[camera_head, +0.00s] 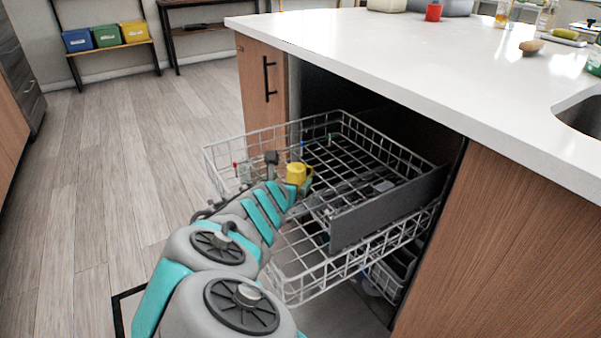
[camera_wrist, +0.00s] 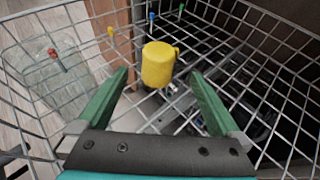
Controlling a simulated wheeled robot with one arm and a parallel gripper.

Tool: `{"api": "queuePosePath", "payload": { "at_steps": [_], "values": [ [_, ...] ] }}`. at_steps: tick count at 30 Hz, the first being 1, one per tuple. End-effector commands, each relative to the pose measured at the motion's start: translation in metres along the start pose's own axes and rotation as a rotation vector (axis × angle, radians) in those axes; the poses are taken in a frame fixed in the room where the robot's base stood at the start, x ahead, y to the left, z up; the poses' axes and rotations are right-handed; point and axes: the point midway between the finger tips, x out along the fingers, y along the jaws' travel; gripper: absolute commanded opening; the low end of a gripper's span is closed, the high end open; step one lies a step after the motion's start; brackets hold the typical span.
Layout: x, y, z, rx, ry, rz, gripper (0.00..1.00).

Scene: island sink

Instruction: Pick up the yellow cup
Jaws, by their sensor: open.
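The yellow cup (camera_wrist: 158,66) stands in the white wire dishwasher rack (camera_head: 252,141), near the rack's left side in the head view. The cup (camera_head: 297,172) is partly hidden there by my arm. In the wrist view my gripper (camera_wrist: 160,80) is open, with its green fingers spread on either side and the cup ahead, between the fingertips. The fingers do not visibly touch the cup. In the head view the fingertips are mostly hidden behind my wrist.
Thin rack wires and coloured-tipped prongs, such as a red one (camera_wrist: 53,52), surround the gripper. A grey panel (camera_head: 388,208) crosses the rack's right part. The white countertop (camera_head: 420,50) overhangs the dishwasher opening. Open wooden floor (camera_head: 120,160) lies to the left.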

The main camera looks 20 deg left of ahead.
Motion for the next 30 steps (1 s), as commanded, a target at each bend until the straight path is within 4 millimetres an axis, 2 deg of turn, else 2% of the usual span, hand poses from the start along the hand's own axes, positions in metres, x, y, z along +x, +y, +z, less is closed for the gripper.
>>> {"api": "queuePosePath", "payload": {
  "at_steps": [10,19,30],
  "values": [
    [0.030,0.001,-0.002,0.002,0.001,0.000,1.00],
    [0.067,0.003,-0.004,0.003,0.001,0.000,1.00],
    [0.073,0.003,-0.004,0.002,0.000,0.001,0.99]
  ]
}}
